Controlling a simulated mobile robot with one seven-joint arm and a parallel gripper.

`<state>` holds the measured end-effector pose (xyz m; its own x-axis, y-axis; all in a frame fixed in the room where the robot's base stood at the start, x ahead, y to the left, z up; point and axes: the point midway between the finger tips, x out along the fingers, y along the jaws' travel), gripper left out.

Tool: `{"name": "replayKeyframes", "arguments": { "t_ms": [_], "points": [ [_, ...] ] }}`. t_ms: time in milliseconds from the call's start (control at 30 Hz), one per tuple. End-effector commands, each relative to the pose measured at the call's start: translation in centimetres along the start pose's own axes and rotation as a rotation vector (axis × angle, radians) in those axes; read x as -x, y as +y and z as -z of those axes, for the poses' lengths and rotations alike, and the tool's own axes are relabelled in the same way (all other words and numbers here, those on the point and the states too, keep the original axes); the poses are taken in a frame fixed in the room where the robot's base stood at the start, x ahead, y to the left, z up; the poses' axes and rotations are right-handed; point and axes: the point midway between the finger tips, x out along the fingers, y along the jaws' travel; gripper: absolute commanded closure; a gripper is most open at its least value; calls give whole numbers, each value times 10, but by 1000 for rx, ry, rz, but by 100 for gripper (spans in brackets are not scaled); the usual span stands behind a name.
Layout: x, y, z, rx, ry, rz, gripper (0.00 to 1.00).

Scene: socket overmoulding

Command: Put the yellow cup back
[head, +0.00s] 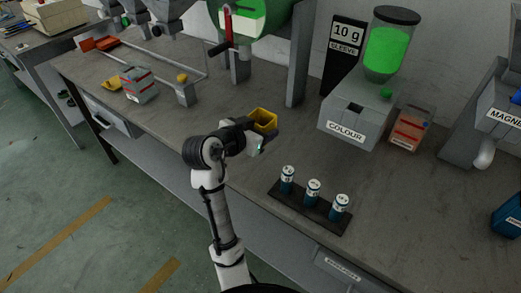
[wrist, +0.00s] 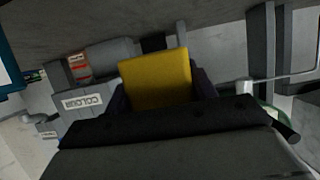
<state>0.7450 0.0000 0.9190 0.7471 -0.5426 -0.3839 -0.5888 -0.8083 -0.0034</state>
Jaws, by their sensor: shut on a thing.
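The yellow cup (head: 264,118) is a square, open-topped cup held up in front of the bench's middle in the head view. My gripper (head: 262,132) is shut on it, with dark fingers on its sides. In the wrist view the yellow cup (wrist: 157,80) fills the middle between the two dark fingers of my gripper (wrist: 160,92). The cup's inside cannot be seen well enough to tell whether it holds anything.
A grey COLOUR machine (head: 357,110) with a green hopper stands behind right. A dark rack (head: 300,214) with three blue-and-white canisters lies in front. A striped box (head: 139,84), a yellow scoop-like piece (head: 111,84) and a small post with a yellow top (head: 185,90) stand left.

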Motion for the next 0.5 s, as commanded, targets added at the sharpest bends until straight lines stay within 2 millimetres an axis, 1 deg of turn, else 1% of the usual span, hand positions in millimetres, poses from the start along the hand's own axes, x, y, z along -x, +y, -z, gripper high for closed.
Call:
{"name": "replayKeyframes", "arguments": {
  "t_ms": [33, 100, 200, 367, 500],
  "points": [
    [-5, 0, -13, 7, -4, -2, 67],
    [-10, 0, -26, 6, -4, -2, 67],
    [-16, 0, -37, 2, -1, -1, 67],
    [-19, 0, -46, 1, -1, -1, 67],
    [-26, 0, -62, 4, -3, -2, 67]
  ]
}}
